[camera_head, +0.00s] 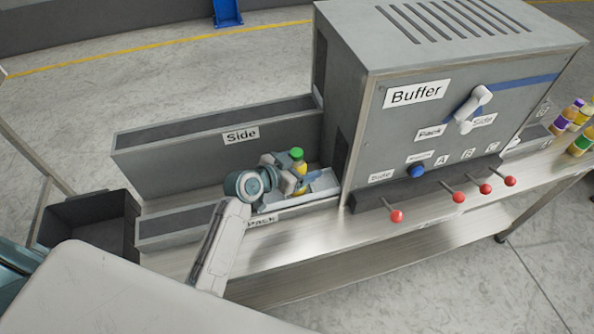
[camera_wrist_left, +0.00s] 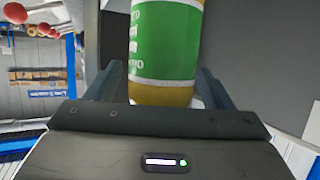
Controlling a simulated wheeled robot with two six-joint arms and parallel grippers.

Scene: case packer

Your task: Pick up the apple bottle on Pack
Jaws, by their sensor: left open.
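The apple bottle (camera_head: 297,154), with a green cap and yellow juice, stands at the Pack lane (camera_head: 180,233), close to the Buffer machine's outlet. My left gripper (camera_head: 303,180) is at the bottle and partly hides its lower part in the head view. In the left wrist view the bottle (camera_wrist_left: 166,42) shows a green label and lies between the two fingers of my left gripper (camera_wrist_left: 157,88). The fingers are open, one on each side of it; whether either touches it I cannot tell. My right gripper is out of view.
The grey Buffer machine (camera_head: 440,115) stands right of the bottle, with a Pack/Side lever (camera_head: 472,106) and several red-knobbed levers below. The Side lane wall (camera_head: 180,165) runs behind. A dark bin (camera_head: 88,222) is at left. Several bottles (camera_head: 572,115) stand far right.

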